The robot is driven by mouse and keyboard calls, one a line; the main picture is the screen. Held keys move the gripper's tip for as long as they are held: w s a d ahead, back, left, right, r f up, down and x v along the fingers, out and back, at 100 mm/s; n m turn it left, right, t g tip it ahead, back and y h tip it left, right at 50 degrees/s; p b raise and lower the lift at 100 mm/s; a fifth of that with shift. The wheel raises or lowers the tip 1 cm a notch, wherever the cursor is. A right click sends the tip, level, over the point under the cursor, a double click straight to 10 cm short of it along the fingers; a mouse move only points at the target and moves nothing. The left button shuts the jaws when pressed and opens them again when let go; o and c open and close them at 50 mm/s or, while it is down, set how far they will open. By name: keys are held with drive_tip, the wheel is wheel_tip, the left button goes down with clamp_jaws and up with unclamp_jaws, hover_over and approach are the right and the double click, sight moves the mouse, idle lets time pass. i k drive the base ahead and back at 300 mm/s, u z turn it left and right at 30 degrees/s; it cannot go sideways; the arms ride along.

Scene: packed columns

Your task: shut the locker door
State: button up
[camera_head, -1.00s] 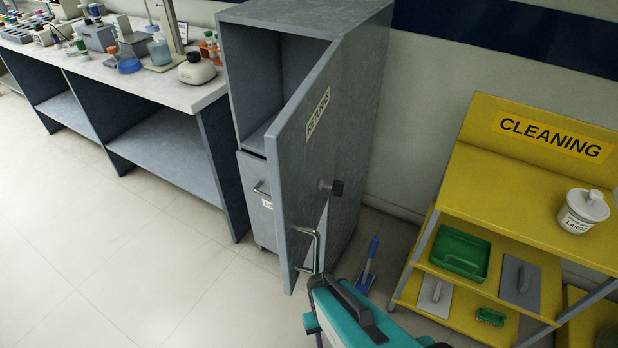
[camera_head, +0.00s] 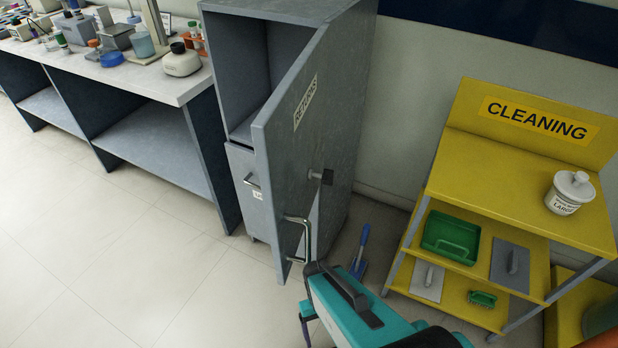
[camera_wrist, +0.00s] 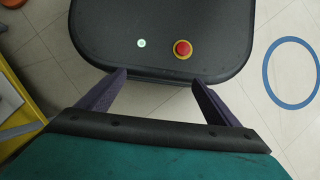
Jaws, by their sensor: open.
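The tall grey locker (camera_head: 345,120) stands against the wall beside the bench. Its upper door (camera_head: 285,165), labelled RETURNS, stands open, swung out from the right side, with the dark interior showing at left. The door has a metal bar handle (camera_head: 307,240) low near its free edge and a dark fitting (camera_head: 322,177) on its face. My gripper, teal with purple fingers, appears just below and right of the handle in the head view; whether it touches the door cannot be told. In the wrist view my gripper (camera_wrist: 158,77) has its fingers spread with nothing between them.
A blue-handled tool (camera_head: 361,250) is on the floor between. A bench (camera_head: 185,88) with labware is at left. Open floor (camera_head: 120,260) lies front left.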

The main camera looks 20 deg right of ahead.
sight(288, 133)
drive_tip(key=u, duration=0.3)
drive_tip(key=k, duration=1.25)
